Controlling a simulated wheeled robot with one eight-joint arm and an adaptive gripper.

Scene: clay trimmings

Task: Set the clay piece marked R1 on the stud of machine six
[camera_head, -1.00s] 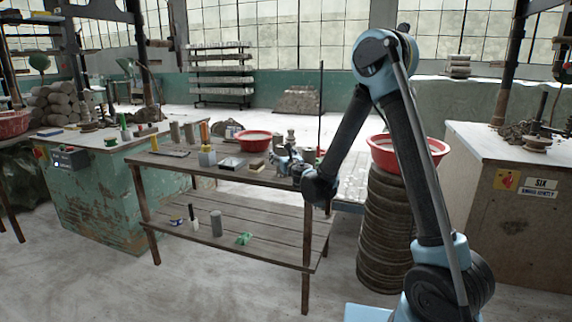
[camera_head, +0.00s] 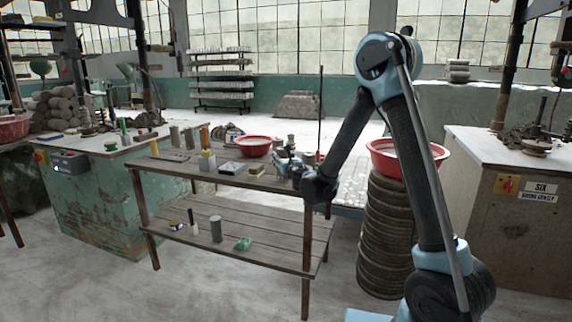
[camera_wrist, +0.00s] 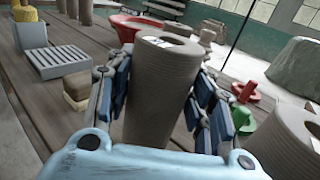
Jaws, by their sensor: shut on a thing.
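In the wrist view my gripper (camera_wrist: 164,98) is shut on an upright grey-brown hollow clay cylinder (camera_wrist: 162,68). Blue finger pads press on both its sides. A small white label shows near its top rim, but I cannot read it. The base of the cylinder is hidden, so I cannot tell whether it touches the table. In the head view my gripper (camera_head: 285,160) is over the right end of the wooden table (camera_head: 225,178). Machine six (camera_head: 500,215), with a SIX plate, stands at the right. A dark upright rod (camera_head: 541,110) rises from its top.
Another clay cylinder (camera_wrist: 288,135), a red part (camera_wrist: 245,92) and a green part (camera_wrist: 241,117) are close on the right. A wooden block (camera_wrist: 77,88) is on the left. A red basin (camera_head: 405,158) on stacked discs stands between the table and machine six.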

